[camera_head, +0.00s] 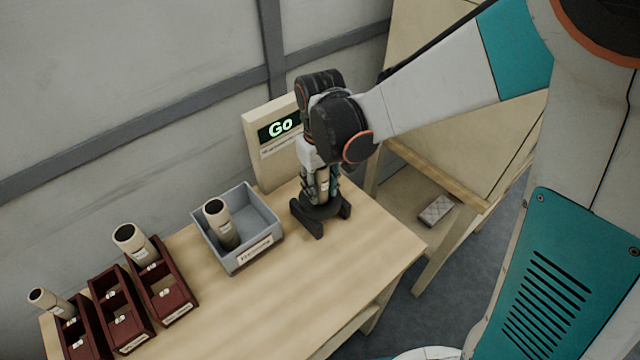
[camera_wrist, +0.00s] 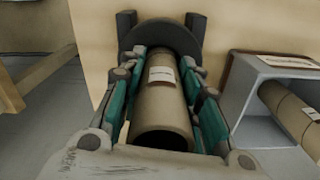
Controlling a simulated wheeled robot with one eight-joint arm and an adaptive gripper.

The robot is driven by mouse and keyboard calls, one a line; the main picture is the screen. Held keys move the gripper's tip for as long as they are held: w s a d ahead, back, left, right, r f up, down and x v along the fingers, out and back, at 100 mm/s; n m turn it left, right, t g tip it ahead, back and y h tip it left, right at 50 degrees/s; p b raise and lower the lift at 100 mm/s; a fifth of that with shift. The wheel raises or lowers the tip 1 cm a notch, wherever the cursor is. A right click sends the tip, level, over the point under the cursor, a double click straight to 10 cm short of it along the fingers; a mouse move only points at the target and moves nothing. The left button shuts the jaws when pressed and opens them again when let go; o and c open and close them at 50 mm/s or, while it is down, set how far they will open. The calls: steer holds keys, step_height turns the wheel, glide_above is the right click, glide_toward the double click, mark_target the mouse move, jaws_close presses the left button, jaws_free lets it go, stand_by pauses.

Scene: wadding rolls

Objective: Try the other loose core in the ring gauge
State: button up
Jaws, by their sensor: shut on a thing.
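My gripper (camera_head: 321,183) is shut on a tan cardboard core (camera_head: 323,188) with a white label and holds it upright over the ring gauge (camera_head: 321,208), a dark ring on a splayed foot. In the wrist view the teal-sided fingers flank the core (camera_wrist: 160,103), whose open end faces the camera. Its far end meets the dark ring (camera_wrist: 160,28); how deep it sits in the ring is hidden. The display panel (camera_head: 280,127) behind the gauge reads "Go". Another core (camera_head: 217,220) leans in the grey bin (camera_head: 268,213).
Dark red divided boxes stand at the table's left: the left box (camera_head: 78,341) and right box (camera_head: 178,296) each hold a leaning core, and the middle box (camera_head: 124,322) has none. The table front (camera_head: 270,310) is clear. A wooden stand (camera_head: 440,180) is at right.

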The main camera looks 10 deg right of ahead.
steer(key=shift+f+b, duration=0.35)
steer(key=shift+f, duration=0.05)
stand_by(2.3)
steer(key=shift+r+p, duration=3.75)
steer(key=shift+r, duration=1.3)
steer(key=shift+d+f, duration=0.1)
steer(key=shift+f, duration=0.05)
